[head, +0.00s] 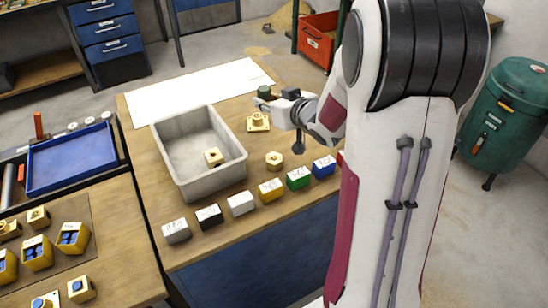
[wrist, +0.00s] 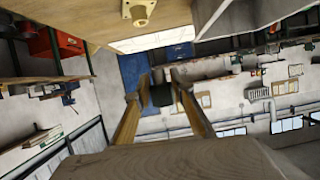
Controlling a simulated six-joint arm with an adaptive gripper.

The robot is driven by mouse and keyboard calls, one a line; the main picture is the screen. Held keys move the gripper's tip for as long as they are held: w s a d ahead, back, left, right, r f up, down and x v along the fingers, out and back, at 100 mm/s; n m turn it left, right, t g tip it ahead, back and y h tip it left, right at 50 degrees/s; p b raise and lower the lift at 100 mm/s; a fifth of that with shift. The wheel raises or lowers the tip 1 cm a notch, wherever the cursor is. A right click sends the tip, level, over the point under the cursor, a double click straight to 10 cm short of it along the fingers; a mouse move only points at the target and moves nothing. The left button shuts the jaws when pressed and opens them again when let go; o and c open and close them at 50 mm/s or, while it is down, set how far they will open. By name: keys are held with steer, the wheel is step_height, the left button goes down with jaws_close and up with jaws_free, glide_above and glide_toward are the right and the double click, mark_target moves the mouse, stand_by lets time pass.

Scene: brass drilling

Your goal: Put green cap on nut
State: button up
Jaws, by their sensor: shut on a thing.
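My gripper (head: 268,97) is held sideways above the far part of the wooden table. Its two fingers (wrist: 161,100) are shut on a small dark object (wrist: 162,94), dark green in the head view (head: 264,91), which looks like the green cap. A brass piece with a square base and round top (head: 257,122) stands on the table just below the gripper; a brass piece also shows at the top of the wrist view (wrist: 139,11). A hexagonal brass nut (head: 274,160) stands nearer the front. Another brass piece (head: 213,156) lies in the grey bin. The cap is not touching any of them.
The grey bin (head: 190,112) stands left of the gripper. A row of coloured blocks, including a green one (head: 298,178), lines the table's front edge. A white sheet (head: 200,92) covers the back. A blue tray (head: 70,160) is on the left bench.

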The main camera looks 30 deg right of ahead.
steer(key=s+d+y, duration=0.1)
steer(key=s+d, duration=0.1)
steer(key=n+y, duration=0.4)
glide_above(278, 161)
steer(key=shift+f+g, duration=0.4)
steer(key=shift+f, duration=0.5)
steer(key=shift+d+f, duration=0.1)
steer(key=shift+f, duration=0.05)
steer(key=shift+f, duration=2.75)
steer(key=shift+f, duration=0.15)
steer(key=shift+f, duration=1.95)
steer(key=shift+f, duration=0.2)
